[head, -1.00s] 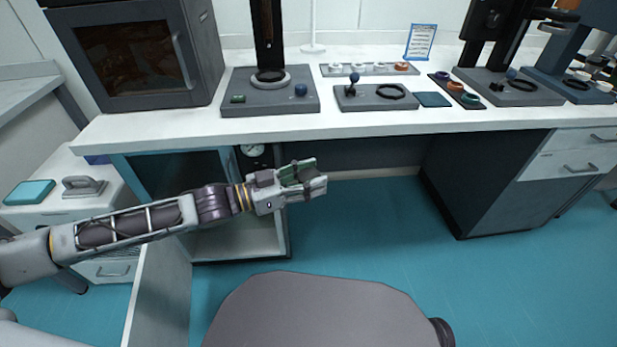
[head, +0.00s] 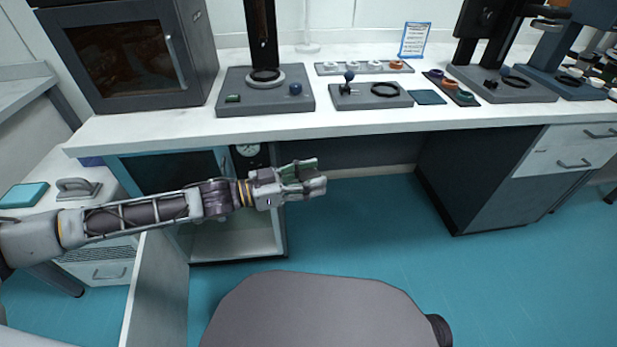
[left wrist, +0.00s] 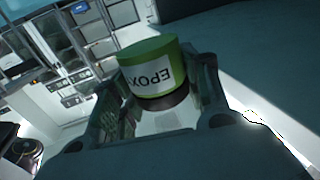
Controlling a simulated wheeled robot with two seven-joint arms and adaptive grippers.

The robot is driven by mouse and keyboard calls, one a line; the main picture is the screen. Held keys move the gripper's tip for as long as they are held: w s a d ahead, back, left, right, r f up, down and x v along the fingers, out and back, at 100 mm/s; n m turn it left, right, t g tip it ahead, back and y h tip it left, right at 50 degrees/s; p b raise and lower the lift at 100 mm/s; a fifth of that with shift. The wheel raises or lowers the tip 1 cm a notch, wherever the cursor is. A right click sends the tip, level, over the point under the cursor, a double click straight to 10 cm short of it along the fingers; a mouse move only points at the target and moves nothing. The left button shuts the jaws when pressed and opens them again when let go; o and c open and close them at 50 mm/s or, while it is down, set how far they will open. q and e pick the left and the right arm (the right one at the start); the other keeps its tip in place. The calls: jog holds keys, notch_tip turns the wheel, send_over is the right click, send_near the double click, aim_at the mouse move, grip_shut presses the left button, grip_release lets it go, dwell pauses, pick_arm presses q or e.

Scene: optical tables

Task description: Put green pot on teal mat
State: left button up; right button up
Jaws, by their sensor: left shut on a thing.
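The green pot (left wrist: 149,52) has a white label reading "EPOXY", upside down in the left wrist view. My left gripper (head: 312,176) is shut on it and holds it in the air in front of the bench, below the benchtop's level. In the head view the fingers hide most of the pot, and only some green (head: 290,173) shows. A flat, dark teal square mat (head: 428,97) lies on the benchtop, up and right of my left gripper and well apart from it. Nothing lies on it. My right gripper is not in view.
The white bench (head: 350,121) has its front edge beyond my gripper. An open cabinet (head: 235,238) is below. A teal block (head: 24,195) lies far left.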

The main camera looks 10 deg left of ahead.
pick_arm(q)
jog(key=shift+w+d+f+m+g+h, duration=0.35)
jog(key=shift+w+d+f+m+g, duration=0.4)
jog(key=shift+f+g, duration=0.3)
jog(key=shift+w+d+f+m+g+h, duration=0.35)
jog(key=shift+w+d+f+m+g, duration=0.4)
jog(key=shift+g, duration=0.4)
jog(key=shift+f, duration=0.1)
jog(key=shift+d, duration=0.1)
